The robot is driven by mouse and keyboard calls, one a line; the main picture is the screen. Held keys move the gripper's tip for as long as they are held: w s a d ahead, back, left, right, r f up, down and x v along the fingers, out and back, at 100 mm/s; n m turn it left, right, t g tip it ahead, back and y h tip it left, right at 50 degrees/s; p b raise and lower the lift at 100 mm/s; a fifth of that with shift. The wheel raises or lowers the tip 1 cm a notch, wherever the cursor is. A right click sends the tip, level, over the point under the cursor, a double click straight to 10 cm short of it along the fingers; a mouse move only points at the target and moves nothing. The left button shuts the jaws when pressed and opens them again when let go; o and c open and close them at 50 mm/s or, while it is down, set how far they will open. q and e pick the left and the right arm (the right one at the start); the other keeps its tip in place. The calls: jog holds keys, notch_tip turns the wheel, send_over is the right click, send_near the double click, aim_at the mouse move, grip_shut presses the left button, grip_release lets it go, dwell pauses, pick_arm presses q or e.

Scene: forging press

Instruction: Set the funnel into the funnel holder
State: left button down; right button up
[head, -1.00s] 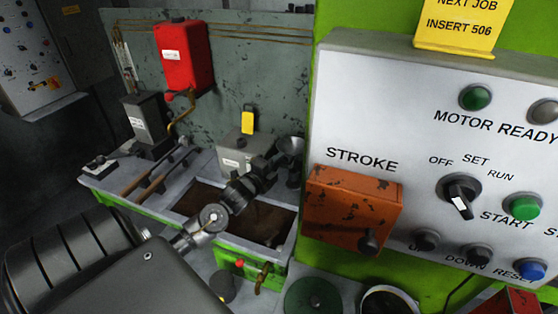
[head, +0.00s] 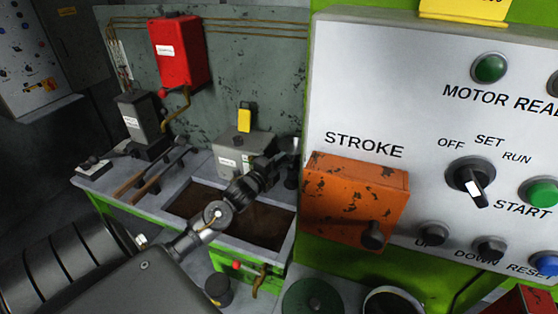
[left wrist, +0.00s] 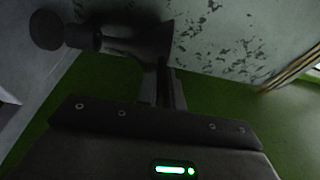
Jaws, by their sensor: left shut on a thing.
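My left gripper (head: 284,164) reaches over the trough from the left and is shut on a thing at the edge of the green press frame. A small light grey piece (head: 296,146) shows just beyond the fingertips, apparently part of the funnel; the rest is hidden by the gripper. In the left wrist view a dark, shadowed piece (left wrist: 140,42) sits at the fingertips, with a short stem and round end to its left. A dark upright part (head: 292,178) stands just below the gripper tip. I cannot tell whether it is the funnel holder. My right gripper is not in view.
A trough bench (head: 176,215) lies under my left arm, with long-handled tools (head: 150,180) at its left. A grey box (head: 228,160) with a yellow tag stands behind. The orange box (head: 355,205) and control panel (head: 420,90) stand close at the right.

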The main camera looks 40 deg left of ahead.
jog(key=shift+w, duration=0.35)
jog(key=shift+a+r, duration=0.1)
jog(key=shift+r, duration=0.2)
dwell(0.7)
